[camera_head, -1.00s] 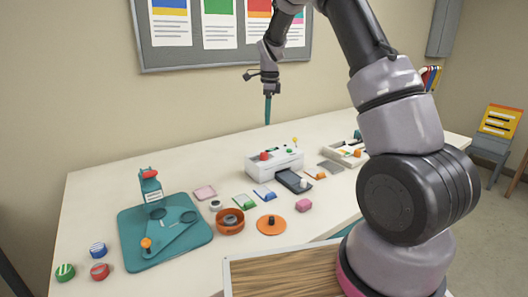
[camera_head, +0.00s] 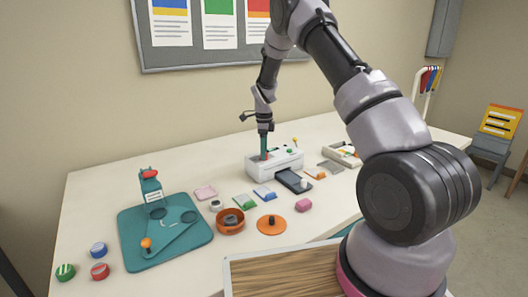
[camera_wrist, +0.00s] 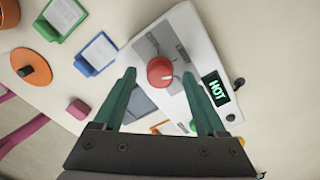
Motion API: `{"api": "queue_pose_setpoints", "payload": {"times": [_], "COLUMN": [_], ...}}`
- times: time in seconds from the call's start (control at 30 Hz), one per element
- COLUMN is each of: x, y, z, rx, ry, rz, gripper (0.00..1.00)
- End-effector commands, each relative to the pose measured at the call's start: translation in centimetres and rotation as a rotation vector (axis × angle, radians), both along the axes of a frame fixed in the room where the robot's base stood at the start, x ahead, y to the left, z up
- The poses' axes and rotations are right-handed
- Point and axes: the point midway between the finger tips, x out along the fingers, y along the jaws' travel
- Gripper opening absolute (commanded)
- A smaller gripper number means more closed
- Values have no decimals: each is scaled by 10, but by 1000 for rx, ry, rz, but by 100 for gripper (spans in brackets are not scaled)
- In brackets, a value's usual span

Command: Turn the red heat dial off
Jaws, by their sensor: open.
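The red heat dial (camera_wrist: 160,71) is a round red knob with a pale pointer mark on the white laminator (camera_wrist: 190,40). In the wrist view it lies between and beyond the two green fingers of my gripper (camera_wrist: 157,82), which are apart with nothing held. A small dark display (camera_wrist: 215,88) beside the dial reads HOT in green. In the head view my gripper (camera_head: 264,154) points down over the left part of the laminator (camera_head: 285,163). The fingers mostly hide the dial there. I cannot tell whether the fingers touch it.
A dark tray (camera_head: 294,180) sits at the laminator's front. A box of cards (camera_head: 344,153) stands to its right. Card pouches (camera_head: 244,201), an orange disc (camera_head: 271,225) and a pink block (camera_head: 303,205) lie in front. A teal tool base (camera_head: 165,250) is at left.

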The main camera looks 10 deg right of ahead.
Motion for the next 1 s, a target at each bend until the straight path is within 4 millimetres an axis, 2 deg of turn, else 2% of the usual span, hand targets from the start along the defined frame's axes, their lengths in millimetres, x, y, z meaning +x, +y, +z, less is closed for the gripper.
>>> {"api": "queue_pose_setpoints", "payload": {"times": [0.33, 0.37, 0.4, 0.53, 0.8, 1.0], "x": [0, 0, 0, 0, 0, 0], "y": [0, 0, 0, 0, 0, -1], "z": [-5, -5, -5, -5, -4, -4], "rx": [1, 1, 1, 1, 0, 0], "ry": [-1, -1, -1, -1, -1, -1], "rz": [-1, -1, -1, -1, 16, 93], "gripper": [74, 66, 51, 1, 0, 0]}}
